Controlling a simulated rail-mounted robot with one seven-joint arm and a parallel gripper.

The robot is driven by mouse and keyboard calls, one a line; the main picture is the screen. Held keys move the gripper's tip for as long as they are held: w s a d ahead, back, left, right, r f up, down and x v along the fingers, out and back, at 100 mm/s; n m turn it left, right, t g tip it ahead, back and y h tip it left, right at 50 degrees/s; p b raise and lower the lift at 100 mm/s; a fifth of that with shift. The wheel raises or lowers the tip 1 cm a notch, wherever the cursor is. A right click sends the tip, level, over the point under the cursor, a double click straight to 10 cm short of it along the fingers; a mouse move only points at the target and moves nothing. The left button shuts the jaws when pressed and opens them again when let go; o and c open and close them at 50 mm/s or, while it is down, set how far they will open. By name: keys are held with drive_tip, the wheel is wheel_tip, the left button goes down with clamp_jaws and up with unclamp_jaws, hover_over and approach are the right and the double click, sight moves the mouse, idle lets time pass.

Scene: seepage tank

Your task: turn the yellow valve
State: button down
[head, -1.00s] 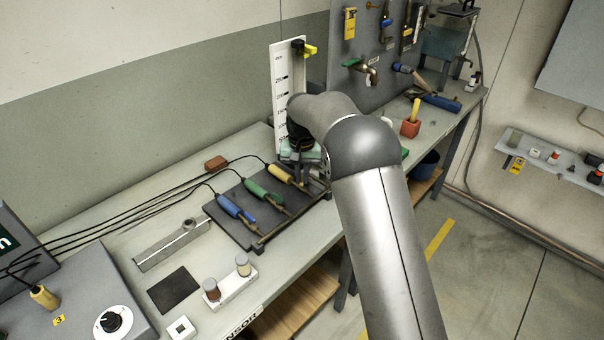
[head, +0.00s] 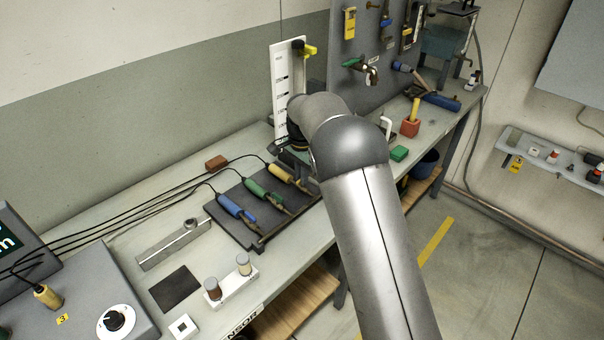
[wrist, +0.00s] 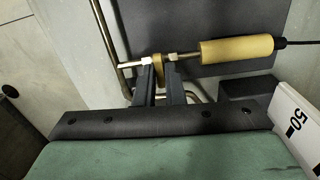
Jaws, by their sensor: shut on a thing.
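The yellow valve (head: 281,174) lies on the dark rack at the back of the row, its right end close to my arm in the head view. In the wrist view its yellow cylinder body (wrist: 236,49) lies on a metal rod, with a thin yellow lever (wrist: 157,68) to its left. My gripper (wrist: 160,80) is shut on this lever, with one dark finger on each side. In the head view my wrist hides the fingers and the grip.
A green valve (head: 262,190) and a blue valve (head: 233,207) lie beside the yellow one on the dark rack (head: 222,224), with black cables trailing left. A white scale column (head: 282,85) stands close behind my wrist. A green block (head: 399,153) sits to the right.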

drive_tip(key=shift+m, duration=0.3)
idle(1.4)
drive_tip(key=c, duration=1.5)
unclamp_jaws()
drive_tip(key=shift+c, duration=0.2)
wheel_tip(320, 180, up, 18)
drive_tip(key=shift+f, duration=0.25)
